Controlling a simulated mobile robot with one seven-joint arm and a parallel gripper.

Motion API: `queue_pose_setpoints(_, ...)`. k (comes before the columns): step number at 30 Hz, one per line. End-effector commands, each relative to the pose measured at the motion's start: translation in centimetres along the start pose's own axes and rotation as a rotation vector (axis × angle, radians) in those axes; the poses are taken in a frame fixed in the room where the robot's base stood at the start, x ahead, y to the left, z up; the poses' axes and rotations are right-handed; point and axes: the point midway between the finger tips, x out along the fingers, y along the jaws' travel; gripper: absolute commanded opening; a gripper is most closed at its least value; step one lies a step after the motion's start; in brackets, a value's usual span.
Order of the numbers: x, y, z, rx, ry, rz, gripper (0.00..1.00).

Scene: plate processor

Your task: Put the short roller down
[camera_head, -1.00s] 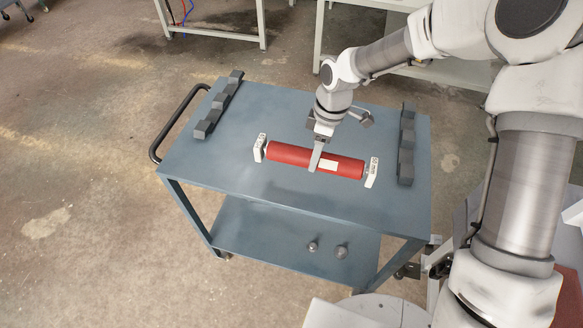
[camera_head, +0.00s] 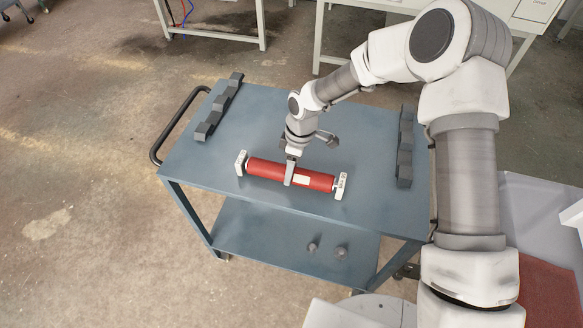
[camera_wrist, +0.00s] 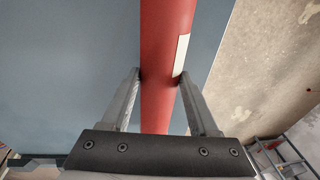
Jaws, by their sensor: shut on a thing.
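The short roller (camera_head: 262,169) is a red cylinder with a white label and a pale end block at each end. My gripper (camera_head: 290,180) is shut on it near its middle, with one finger showing on the near side. In the wrist view the roller (camera_wrist: 165,50) runs between the two fingers of my gripper (camera_wrist: 160,85). The roller is over the front part of the blue-grey cart top (camera_head: 240,115). I cannot tell whether it touches the surface. The rear finger is hidden in the head view.
Dark grey notched supports stand along the cart's left side (camera_head: 220,105) and right side (camera_head: 405,145). The cart top between them is clear apart from the roller. A black handle (camera_head: 165,135) is on the left edge. Two small knobs lie on the lower shelf (camera_head: 260,230).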

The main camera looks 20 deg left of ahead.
Motion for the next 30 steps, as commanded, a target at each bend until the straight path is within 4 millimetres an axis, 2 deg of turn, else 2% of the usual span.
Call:
queue_pose_setpoints(5,0.4,0.1,0.0,0.000,0.001,0.001,0.00)
queue_pose_setpoints(6,0.3,0.0,0.1,0.000,0.000,0.000,0.68)
queue_pose_setpoints(10,0.3,0.0,0.1,0.000,0.000,0.000,0.91)
queue_pose_setpoints(22,-0.4,0.0,0.0,0.000,0.000,0.000,0.91)
queue_pose_setpoints(26,-2.5,0.2,0.1,0.002,0.002,0.004,0.91)
queue_pose_setpoints(30,-5.6,0.1,0.1,0.003,0.001,0.004,0.91)
